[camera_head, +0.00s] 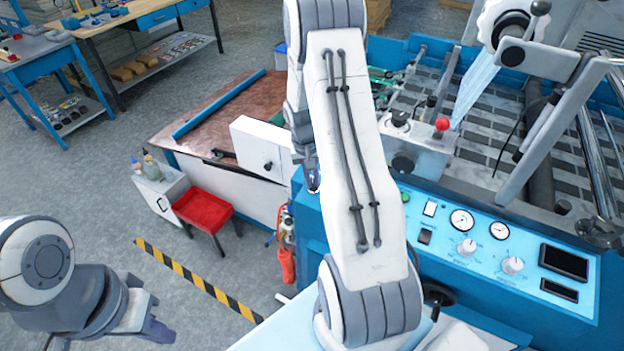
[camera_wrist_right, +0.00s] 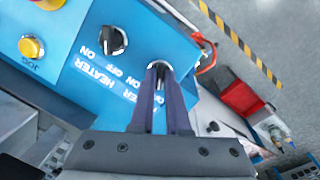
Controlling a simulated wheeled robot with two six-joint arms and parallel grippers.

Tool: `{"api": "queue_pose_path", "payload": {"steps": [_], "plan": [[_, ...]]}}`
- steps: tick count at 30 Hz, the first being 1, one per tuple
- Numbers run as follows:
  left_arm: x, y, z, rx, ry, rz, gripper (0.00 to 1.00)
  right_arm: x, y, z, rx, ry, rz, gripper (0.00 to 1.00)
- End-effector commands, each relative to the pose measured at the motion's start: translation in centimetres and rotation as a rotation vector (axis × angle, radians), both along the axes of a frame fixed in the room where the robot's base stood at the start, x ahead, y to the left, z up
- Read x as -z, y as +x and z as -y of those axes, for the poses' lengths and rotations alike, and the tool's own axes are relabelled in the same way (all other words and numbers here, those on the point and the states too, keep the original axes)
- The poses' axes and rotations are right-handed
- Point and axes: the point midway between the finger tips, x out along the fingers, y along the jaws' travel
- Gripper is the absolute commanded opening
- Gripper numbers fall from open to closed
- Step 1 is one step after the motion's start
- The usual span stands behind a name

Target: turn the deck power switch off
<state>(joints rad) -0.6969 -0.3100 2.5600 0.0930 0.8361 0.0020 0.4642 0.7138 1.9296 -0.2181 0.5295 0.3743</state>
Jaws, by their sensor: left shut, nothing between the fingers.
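The deck power switch (camera_wrist_right: 158,66) shows in the right wrist view as a round silver rim on the blue panel, beside partly covered ON and OFF lettering. My right gripper (camera_wrist_right: 159,72) has its two dark fingers around or directly over it. A narrow strip of blue panel shows between the fingers. The switch's handle is hidden by the fingertips, so I cannot tell its position or whether they grip it. In the head view my right arm hides this part of the panel. My left gripper (camera_head: 158,331) is shut and empty at the lower left, over the floor.
A black heater knob (camera_wrist_right: 114,40) and a yellow jog button (camera_wrist_right: 31,47) sit beside the switch. The laminating machine's gauge panel (camera_head: 480,245) is right of my right arm. A red stool (camera_head: 203,208) and white cabinet (camera_head: 160,192) stand on the floor beyond.

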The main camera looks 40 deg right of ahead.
Motion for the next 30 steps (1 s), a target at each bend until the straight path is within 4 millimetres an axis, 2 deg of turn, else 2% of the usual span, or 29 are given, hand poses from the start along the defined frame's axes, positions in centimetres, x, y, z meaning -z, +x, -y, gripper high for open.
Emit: {"api": "queue_pose_path", "payload": {"steps": [1, 19, 23, 30], "plan": [[0.1, 0.0, 0.0, 0.0, 0.0, 0.0, 0.0, 0.4, -0.4, -0.2, 0.0, 0.005, -0.012, 0.42], [0.2, 0.0, 0.0, 0.0, 0.0, 0.0, 0.0, 0.0, -0.1, -0.3, 0.001, 0.004, -0.005, 0.42], [0.7, 0.0, 0.0, 0.0, 0.0, 0.0, 0.0, -1.7, 0.1, -0.2, 0.002, 0.001, 0.001, 0.42], [1.7, 0.0, 0.0, 0.001, 0.0, 0.0, 0.0, -6.6, 0.4, -0.5, 0.003, -0.001, 0.002, 0.42]]}}
